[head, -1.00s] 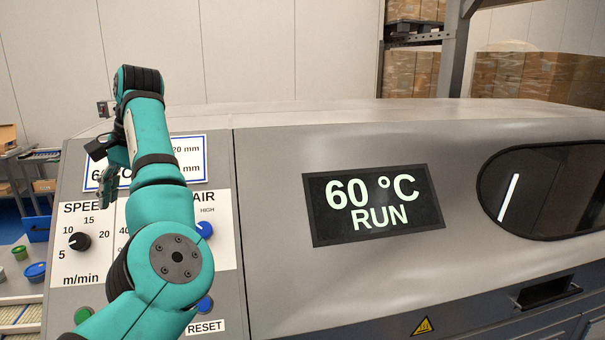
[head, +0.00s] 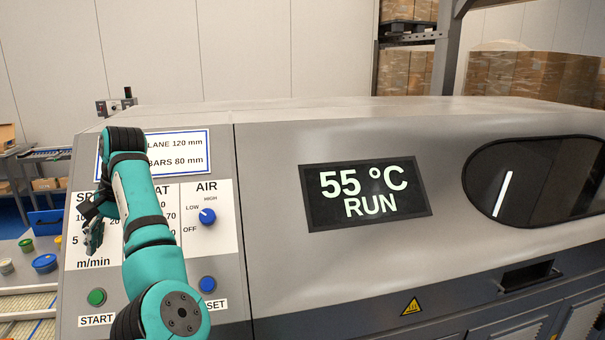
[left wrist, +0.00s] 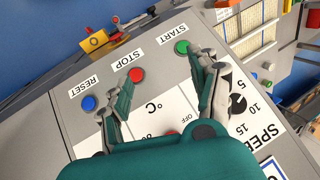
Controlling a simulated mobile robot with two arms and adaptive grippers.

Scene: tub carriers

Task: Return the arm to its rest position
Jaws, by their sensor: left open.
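My left arm reaches up from the bottom in the head view, in front of the machine's control panel (head: 225,265). My left gripper (head: 93,235) hangs at the panel's left side, over the speed scale. In the left wrist view the left gripper (left wrist: 165,95) is open and empty, its fingers spread above the panel. The green start button (left wrist: 181,47), red stop button (left wrist: 136,75) and blue reset button (left wrist: 88,103) lie beyond the fingertips. The blue air knob (head: 208,216) points between LOW and HIGH. The display (head: 366,194) reads 55 °C RUN. My right gripper is not in view.
The grey machine (head: 330,135) fills the middle and right, with a dark oval window (head: 540,180). Small coloured tubs (head: 44,263) stand at the far left beside a blue bin (head: 47,223). Stacked cartons (head: 530,78) stand behind. Space above the machine is clear.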

